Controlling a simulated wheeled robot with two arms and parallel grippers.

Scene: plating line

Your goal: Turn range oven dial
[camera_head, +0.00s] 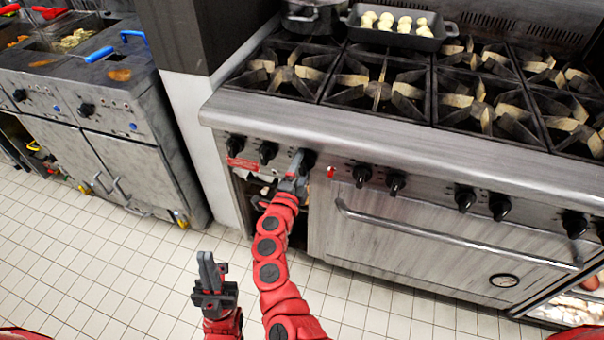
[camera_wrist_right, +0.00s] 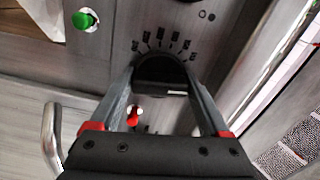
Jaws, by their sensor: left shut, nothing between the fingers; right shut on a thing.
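The range (camera_head: 420,150) has a row of black dials along its front panel. My right gripper (camera_head: 301,164) is at the front panel, shut on one black dial (camera_head: 309,159). In the right wrist view the dial (camera_wrist_right: 162,72) sits between the two fingers, with printed marks fanned around its far side. The fingers partly hide the dial in the head view. My left gripper (camera_head: 208,268) is shut and empty, held over the floor in front of the range, away from any dial.
The oven door handle (camera_head: 450,238) sticks out below the panel at the right. A red light (camera_head: 331,171) is right of the gripped dial. A tray of pale round pieces (camera_head: 398,35) and a pot (camera_head: 313,15) stand on the burners. Fryers (camera_head: 100,110) stand left.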

